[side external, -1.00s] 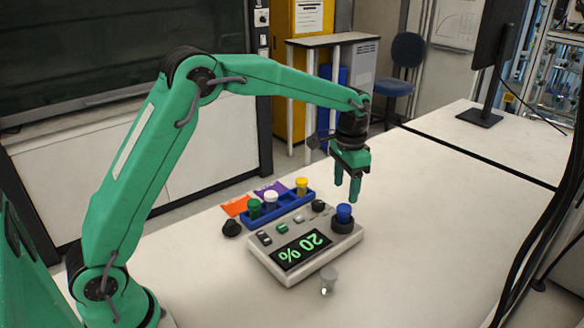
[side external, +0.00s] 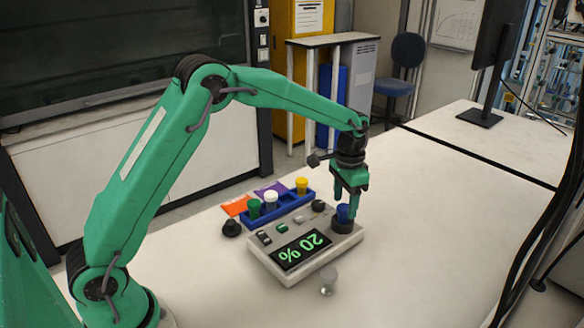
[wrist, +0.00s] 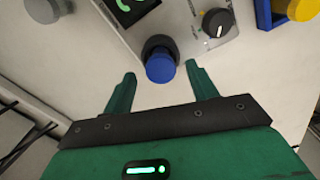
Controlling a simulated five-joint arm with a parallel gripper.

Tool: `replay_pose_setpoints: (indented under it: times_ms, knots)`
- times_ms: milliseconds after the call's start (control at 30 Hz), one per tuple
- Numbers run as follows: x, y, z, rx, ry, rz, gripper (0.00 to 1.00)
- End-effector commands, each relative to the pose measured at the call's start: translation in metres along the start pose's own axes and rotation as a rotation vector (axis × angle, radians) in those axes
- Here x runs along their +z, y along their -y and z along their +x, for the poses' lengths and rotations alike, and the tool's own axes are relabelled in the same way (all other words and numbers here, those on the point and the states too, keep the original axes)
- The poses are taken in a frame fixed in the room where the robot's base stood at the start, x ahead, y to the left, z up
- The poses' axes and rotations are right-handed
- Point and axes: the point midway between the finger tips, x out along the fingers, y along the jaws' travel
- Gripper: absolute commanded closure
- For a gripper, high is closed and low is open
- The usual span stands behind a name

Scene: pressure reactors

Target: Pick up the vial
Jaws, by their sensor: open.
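A blue-capped vial (side external: 343,212) stands in the black socket (side external: 342,227) at the right corner of the grey reactor unit (side external: 285,270). In the wrist view its blue cap (wrist: 161,67) lies between the fingertips. My gripper (side external: 347,206) points down over the vial, with its green fingers beside it in the side view. In the wrist view my gripper (wrist: 160,70) is open, with a gap between each finger and the cap. The vial's lower part is hidden in the socket.
A blue rack (side external: 287,210) behind the unit holds green-, white- and yellow-capped vials. A small clear container (side external: 328,280) with a grey top stands in front of the unit. A black knob (side external: 319,206) rises near the socket. The table to the right is clear.

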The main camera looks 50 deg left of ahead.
Motion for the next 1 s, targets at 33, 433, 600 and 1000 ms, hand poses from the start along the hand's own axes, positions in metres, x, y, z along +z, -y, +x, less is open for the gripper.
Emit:
replay_pose_setpoints:
  times_ms: [33, 433, 600, 1000]
  knots:
    - [0.0, 0.001, 0.007, 0.001, 0.003, 0.0, 0.42]
    - [-0.001, 0.001, 0.03, 0.0, 0.0, 0.0, 0.42]
    - [-0.001, 0.001, 0.03, 0.0, 0.0, 0.0, 0.42]
    - [-0.001, 0.001, 0.029, 0.0, 0.0, 0.0, 0.78]
